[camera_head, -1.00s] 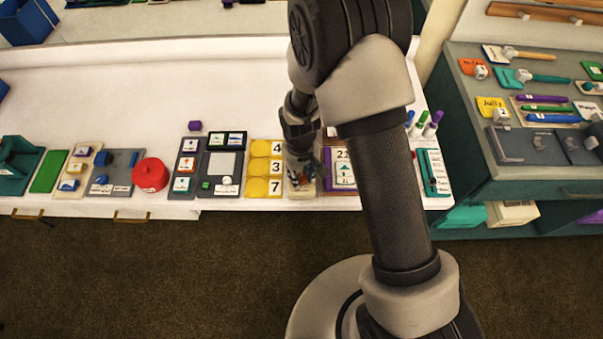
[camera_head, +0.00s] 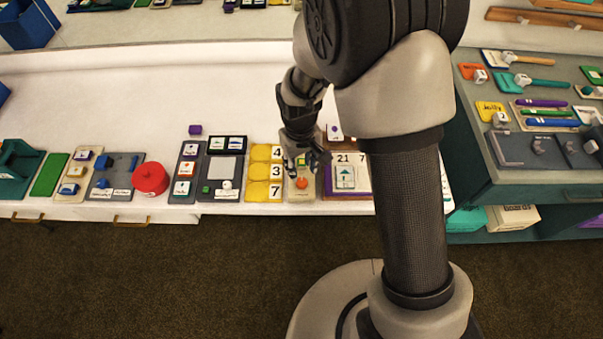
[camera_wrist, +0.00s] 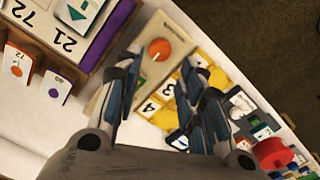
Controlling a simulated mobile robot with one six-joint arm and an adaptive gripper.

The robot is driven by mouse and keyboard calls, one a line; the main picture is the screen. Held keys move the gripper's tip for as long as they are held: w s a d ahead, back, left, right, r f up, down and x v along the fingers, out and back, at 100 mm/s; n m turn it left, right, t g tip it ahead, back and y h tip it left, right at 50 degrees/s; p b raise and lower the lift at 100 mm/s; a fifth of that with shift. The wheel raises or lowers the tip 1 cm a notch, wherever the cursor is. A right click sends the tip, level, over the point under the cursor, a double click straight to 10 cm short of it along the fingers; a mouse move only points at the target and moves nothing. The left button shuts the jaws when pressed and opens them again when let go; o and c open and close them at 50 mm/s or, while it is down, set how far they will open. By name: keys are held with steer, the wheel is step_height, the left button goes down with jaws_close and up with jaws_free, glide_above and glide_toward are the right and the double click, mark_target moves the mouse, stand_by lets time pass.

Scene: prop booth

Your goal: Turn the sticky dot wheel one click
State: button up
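A round orange dial (camera_head: 302,183) sits on a small beige board (camera_head: 300,196) near the counter's front edge; it is probably the sticky dot wheel. In the wrist view the dial (camera_wrist: 160,49) shows a lighter mark on its face and lies beyond the fingertips, roughly centred between them. The beige board (camera_wrist: 98,103) runs partly behind the left finger. My gripper (camera_head: 305,160) hangs over the back of the board, just behind the dial. In the wrist view its two fingers (camera_wrist: 160,70) are spread wide with nothing between them.
A calendar board (camera_head: 345,158) stands close on the right, partly hidden by my arm. Yellow number cards (camera_head: 265,172) lie close on the left. A red round container (camera_head: 150,178) is farther left.

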steer(key=shift+r, duration=2.2)
steer(key=s+d+r+m+t, duration=0.1)
steer(key=s+d+r, duration=0.25)
steer(key=r, duration=0.45)
steer(key=s+d+r+m+t, duration=0.1)
steer(key=s+d+r, duration=0.25)
steer(key=r, duration=0.45)
steer(key=s+d+r+m+t, duration=0.1)
steer(key=s+d+r, duration=0.2)
steer(key=s, duration=0.3)
steer(key=s+d+r+m+t, duration=0.1)
steer(key=s+d+r+m, duration=0.1)
steer(key=s, duration=0.4)
steer(key=shift+s+d+r+t, duration=0.3)
steer(key=shift+d+r, duration=0.1)
steer(key=shift+r, duration=0.5)
